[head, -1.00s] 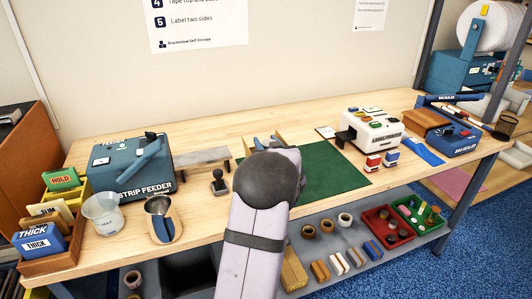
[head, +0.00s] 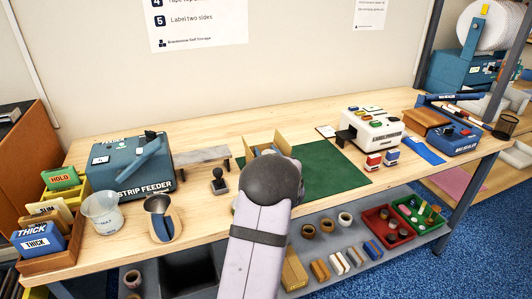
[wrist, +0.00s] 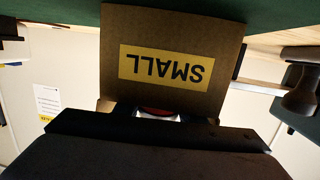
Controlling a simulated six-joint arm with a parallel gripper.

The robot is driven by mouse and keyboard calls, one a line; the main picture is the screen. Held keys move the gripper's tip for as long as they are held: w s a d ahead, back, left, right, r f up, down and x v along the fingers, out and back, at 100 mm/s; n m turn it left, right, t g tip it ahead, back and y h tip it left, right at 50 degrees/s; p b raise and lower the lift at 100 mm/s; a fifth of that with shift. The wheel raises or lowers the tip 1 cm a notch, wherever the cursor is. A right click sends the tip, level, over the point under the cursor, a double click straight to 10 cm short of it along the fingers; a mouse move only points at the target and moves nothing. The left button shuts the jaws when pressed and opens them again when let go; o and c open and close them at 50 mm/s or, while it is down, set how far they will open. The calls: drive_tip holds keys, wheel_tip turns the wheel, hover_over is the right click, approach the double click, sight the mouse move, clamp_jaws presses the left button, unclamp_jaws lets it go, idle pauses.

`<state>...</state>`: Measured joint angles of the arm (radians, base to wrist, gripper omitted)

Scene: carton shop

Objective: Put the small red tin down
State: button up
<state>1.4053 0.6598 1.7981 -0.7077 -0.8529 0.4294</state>
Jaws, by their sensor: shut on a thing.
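An open brown carton (head: 281,143) stands on the green mat behind my arm in the head view. Its panel marked SMALL (wrist: 225,35) fills the middle of the wrist view, with the lettering upside down. My gripper (wrist: 160,113) is shut on the small red tin (wrist: 155,110), of which only a red and white sliver shows between the fingers, next to the carton panel's edge. In the head view the gripper is mostly hidden behind my arm, down at the carton. Whether the tin touches the carton floor is hidden.
The green mat (head: 330,170) is clear to the right of the carton. A stamp (head: 219,181) and a low grey stand (head: 190,158) are to the left. The white label printer (head: 372,128) is to the right, with small red and blue blocks in front.

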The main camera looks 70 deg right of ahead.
drive_tip(key=shift+f, duration=0.3)
drive_tip(key=o, duration=0.8)
drive_tip(key=shift+a+f, duration=0.1)
drive_tip(key=shift+f, duration=0.05)
drive_tip(key=shift+r, duration=0.4)
drive_tip(key=v, duration=1.2)
drive_tip(key=shift+r+b, duration=0.35)
drive_tip(key=shift+b, duration=0.05)
